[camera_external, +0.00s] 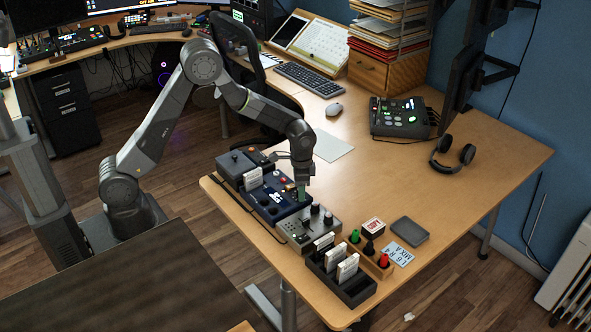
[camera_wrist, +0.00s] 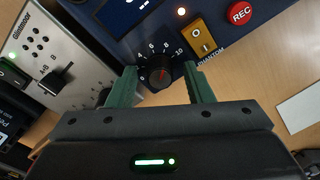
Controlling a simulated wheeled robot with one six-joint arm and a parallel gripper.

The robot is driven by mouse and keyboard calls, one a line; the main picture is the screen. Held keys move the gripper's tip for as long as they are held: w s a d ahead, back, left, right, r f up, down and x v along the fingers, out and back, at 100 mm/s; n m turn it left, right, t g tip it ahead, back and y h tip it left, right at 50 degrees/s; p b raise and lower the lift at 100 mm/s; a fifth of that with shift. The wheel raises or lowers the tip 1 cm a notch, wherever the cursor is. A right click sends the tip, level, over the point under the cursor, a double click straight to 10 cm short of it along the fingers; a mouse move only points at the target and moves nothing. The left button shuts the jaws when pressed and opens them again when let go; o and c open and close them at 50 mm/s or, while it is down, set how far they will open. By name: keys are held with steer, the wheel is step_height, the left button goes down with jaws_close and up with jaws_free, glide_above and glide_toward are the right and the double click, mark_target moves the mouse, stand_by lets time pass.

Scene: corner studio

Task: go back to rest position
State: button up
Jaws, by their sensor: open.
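My gripper (camera_wrist: 163,88) is open in the wrist view, with its two green fingers on either side of a black knob (camera_wrist: 160,72) numbered on a blue panel. I cannot tell whether the fingers touch the knob. In the external view my gripper (camera_external: 301,190) points down over the row of devices at the near edge of the desk. The blue device (camera_external: 272,199) lies under it. My arm reaches over from its base at the left, bent at a high elbow.
An orange switch (camera_wrist: 199,37) and a red REC button (camera_wrist: 240,13) sit beside the knob. A grey device (camera_external: 310,230) and a black rack of white cards (camera_external: 353,288) stand nearer the desk's front corner. Headphones (camera_external: 453,153) lie at the right. Bare desk (camera_external: 400,185) lies between.

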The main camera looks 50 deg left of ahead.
steer(key=n+p, duration=0.2)
steer(key=n, duration=0.4)
steer(key=shift+r, duration=0.15)
steer(key=n+p, duration=0.3)
steer(key=n, duration=0.3)
steer(key=shift+r+n, duration=0.3)
steer(key=shift+r+b, duration=0.35)
steer(key=shift+r, duration=2.3)
stand_by(0.7)
